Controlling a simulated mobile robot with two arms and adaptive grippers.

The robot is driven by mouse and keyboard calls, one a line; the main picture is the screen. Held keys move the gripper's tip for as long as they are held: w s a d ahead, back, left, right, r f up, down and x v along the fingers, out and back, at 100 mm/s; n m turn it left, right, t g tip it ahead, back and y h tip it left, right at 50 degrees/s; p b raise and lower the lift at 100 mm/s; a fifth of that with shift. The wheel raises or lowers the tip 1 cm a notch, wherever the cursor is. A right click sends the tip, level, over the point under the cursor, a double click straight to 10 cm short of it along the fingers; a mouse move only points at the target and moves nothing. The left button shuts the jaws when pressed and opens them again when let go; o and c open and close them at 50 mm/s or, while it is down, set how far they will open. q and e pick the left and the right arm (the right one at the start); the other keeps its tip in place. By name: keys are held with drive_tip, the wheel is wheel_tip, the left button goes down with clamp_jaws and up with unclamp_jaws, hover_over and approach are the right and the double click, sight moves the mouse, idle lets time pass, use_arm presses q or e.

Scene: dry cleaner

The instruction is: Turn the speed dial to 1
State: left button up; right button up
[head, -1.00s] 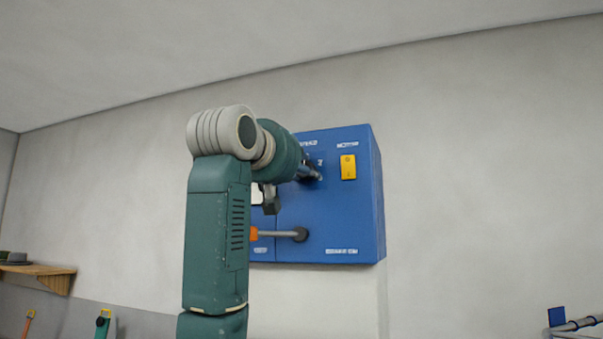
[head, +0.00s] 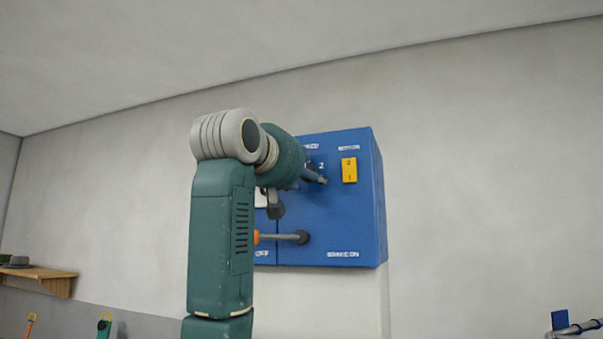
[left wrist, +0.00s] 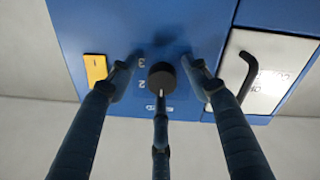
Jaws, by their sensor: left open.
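The speed dial (left wrist: 162,78) is a dark round knob on the blue control box (head: 345,225); the digits 2 and 3 show beside it. In the left wrist view a light mark on its rim faces the bottom of the picture. My left gripper (left wrist: 160,82) is open, with two fingers on either side of the dial and a third below it in the picture. I cannot tell whether any finger touches it. In the head view my left gripper (head: 316,178) hides most of the dial. My right gripper is not in view.
A yellow rocker switch (head: 349,170) sits right of the dial. An orange-handled lever (head: 285,238) sticks out below, near a "BRAKE ON" label. A white panel with a black handle (left wrist: 249,75) shows in the left wrist view. A wooden shelf (head: 45,275) is far left.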

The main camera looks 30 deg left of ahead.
use_arm(q)
drive_tip(key=v, duration=1.2)
